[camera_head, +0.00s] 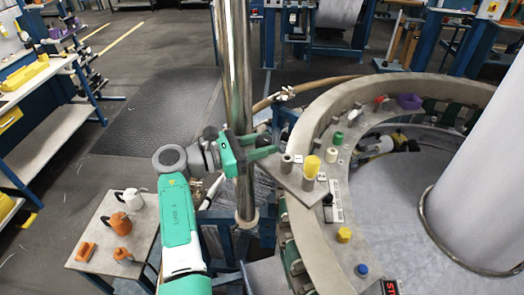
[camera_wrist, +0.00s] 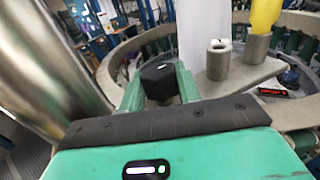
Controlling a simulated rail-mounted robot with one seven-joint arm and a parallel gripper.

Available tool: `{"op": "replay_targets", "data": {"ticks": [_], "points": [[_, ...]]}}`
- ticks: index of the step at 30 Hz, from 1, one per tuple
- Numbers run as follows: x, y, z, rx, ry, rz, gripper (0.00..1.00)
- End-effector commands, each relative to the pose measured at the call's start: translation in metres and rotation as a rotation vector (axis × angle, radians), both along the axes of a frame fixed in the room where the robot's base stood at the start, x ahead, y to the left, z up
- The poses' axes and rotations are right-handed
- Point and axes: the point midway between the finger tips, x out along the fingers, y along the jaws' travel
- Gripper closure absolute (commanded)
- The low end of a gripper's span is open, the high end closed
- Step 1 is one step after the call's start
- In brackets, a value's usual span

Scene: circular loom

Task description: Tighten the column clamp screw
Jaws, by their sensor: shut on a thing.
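The bright metal column (camera_head: 238,70) stands upright in the head view, and it fills the left side of the wrist view (camera_wrist: 45,65). My green gripper (camera_head: 263,150) is just right of the column, at a bracket plate (camera_head: 296,187). In the wrist view, a black knob (camera_wrist: 160,80) with a small white mark sits between the two green fingers of my gripper (camera_wrist: 160,86). I take this knob to be the clamp screw's head. The fingers are shut on it. In the head view I cannot make the knob out. How tight the screw is cannot be seen.
On the bracket plate stand a grey hollow cylinder (camera_head: 286,164) and a yellow piece (camera_head: 311,166). The curved loom ring (camera_head: 325,105) lies to the right, with small coloured parts on it. A side table (camera_head: 93,222) with orange and white pots is at lower left.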

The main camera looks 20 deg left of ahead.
Motion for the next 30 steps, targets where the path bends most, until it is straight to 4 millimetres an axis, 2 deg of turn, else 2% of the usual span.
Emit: {"op": "replay_targets", "data": {"ticks": [7,21,22,24,25,30], "points": [[0.0004,0.0002,-0.0001,0.001,-0.002,-0.065,0.9],[0.0003,-0.0002,0.0012,0.001,-0.001,-0.078,0.9],[0.0003,-0.0002,0.0013,0.001,-0.001,-0.078,0.63],[0.0003,-0.0002,0.0011,0.001,-0.001,-0.077,0.49],[0.0004,-0.0002,0.001,0.001,-0.001,-0.077,0.45],[0.0004,0.0,0.0005,0.001,-0.001,-0.076,0.45]]}}
